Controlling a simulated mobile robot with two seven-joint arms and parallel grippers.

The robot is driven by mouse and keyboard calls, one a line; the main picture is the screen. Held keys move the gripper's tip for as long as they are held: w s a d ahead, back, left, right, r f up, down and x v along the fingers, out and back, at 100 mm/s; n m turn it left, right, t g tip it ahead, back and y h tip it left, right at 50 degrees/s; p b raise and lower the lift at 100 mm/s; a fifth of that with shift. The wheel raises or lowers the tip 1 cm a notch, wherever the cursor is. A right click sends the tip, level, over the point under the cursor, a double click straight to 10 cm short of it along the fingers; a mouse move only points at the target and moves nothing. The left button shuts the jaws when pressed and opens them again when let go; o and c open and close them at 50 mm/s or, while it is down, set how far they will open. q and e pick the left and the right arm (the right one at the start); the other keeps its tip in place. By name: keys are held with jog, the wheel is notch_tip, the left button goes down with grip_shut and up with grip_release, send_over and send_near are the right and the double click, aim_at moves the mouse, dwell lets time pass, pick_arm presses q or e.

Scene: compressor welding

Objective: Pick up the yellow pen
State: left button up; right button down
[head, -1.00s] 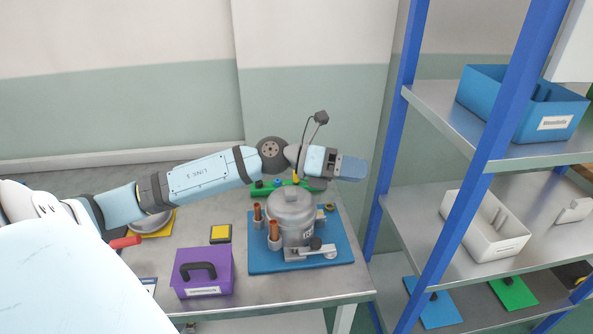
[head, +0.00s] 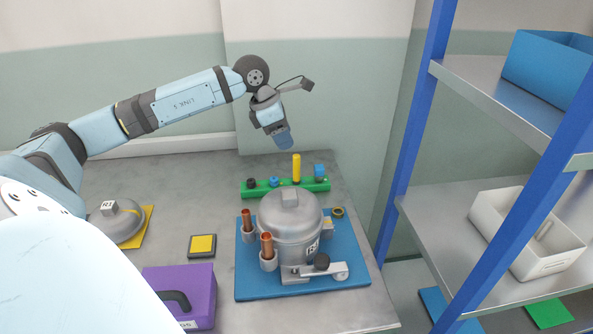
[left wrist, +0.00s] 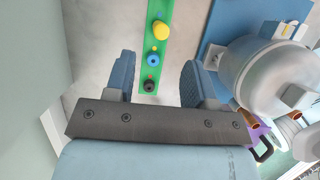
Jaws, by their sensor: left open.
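The yellow pen (head: 296,168) stands upright in a green holder (head: 312,185) at the back of the table. In the left wrist view the pen (left wrist: 161,30) shows from above on the green holder (left wrist: 165,10), beyond the fingers. My left gripper (head: 284,140) is above the table behind the holder, pointing down, a little up and left of the pen and apart from it. In the left wrist view my left gripper (left wrist: 158,80) is open with nothing between its fingers. My right gripper is not in view.
A grey compressor (head: 290,218) with copper pipes stands on a blue plate (head: 262,290) in front of the holder. A purple box (head: 190,290), a yellow-topped block (head: 202,245) and a grey dome (head: 118,222) are to the left. A blue-framed shelf (head: 425,130) stands right.

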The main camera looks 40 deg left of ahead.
aim_at(299, 179)
pick_arm(q)
jog(key=x, duration=1)
jog(key=shift+w+d, duration=0.1)
grip_shut()
